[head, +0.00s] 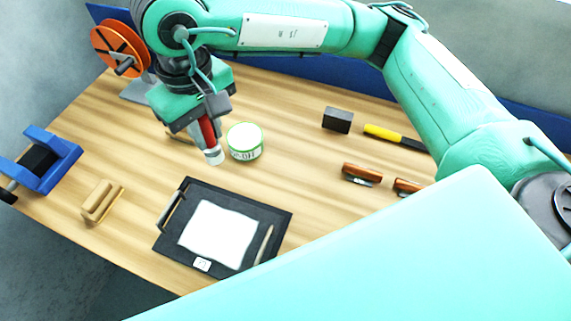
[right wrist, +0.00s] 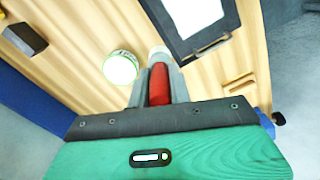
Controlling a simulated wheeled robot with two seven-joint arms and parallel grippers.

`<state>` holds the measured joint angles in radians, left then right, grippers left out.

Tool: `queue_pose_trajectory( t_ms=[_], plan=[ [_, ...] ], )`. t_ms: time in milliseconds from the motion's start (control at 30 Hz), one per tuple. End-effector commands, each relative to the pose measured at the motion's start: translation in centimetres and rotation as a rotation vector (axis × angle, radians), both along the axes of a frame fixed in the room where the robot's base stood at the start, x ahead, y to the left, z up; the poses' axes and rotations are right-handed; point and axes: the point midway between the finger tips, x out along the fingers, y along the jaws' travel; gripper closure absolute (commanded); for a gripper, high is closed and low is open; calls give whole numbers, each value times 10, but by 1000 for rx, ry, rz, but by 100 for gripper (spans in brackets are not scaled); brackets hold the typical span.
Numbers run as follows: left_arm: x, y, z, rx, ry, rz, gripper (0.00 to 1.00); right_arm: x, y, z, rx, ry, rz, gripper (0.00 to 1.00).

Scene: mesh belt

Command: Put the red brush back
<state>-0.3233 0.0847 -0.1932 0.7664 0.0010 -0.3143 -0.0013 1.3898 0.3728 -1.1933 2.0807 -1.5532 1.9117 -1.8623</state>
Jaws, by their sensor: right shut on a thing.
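The red brush (head: 208,130) has a red handle and a pale end pointing down. My right gripper (head: 207,120) is shut on its handle and holds it over the left part of the wooden table, just left of a white and green tin. In the right wrist view the red handle (right wrist: 159,85) sits between the fingers of the right gripper (right wrist: 158,90), with the pale end beyond them. I cannot tell whether the pale end touches the table. My left gripper is not in view.
The tin (head: 244,142) stands close by the brush. A black tray (head: 172,238) with white paper lies in front. A wooden block (head: 102,201), a blue dispenser (head: 62,150) and an orange spool (head: 112,45) are leftward. A dark block (head: 338,119) and brown-handled tools (head: 362,172) lie right.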

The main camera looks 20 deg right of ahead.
Motion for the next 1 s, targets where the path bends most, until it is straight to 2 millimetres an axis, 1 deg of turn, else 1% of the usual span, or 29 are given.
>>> queue_pose_trajectory(
  t_ms=[33, 100, 200, 300, 433, 500, 600, 667, 767, 1000],
  plan=[
    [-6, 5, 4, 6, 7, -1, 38, 3, -19, 12, 1, -1, -49, 100],
    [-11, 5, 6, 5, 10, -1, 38, 6, -42, 24, -1, 1, -111, 100],
    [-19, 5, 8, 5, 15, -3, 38, 6, -73, 39, -2, -2, -195, 100],
    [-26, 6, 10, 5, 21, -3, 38, 5, -100, 52, -4, -5, -269, 100],
    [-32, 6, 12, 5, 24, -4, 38, 2, -126, 64, -9, -10, -341, 100],
    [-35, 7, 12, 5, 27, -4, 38, 0, -135, 68, -12, -12, -366, 100],
    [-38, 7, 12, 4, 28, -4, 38, -2, -142, 70, -12, -15, -389, 100],
    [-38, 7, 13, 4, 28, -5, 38, -2, -144, 67, -14, -13, -396, 100],
    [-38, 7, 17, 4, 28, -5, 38, -3, -146, 51, -15, -9, -399, 100],
    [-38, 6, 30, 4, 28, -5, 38, -4, -146, -12, -17, -8, -399, 100]
  ],
)
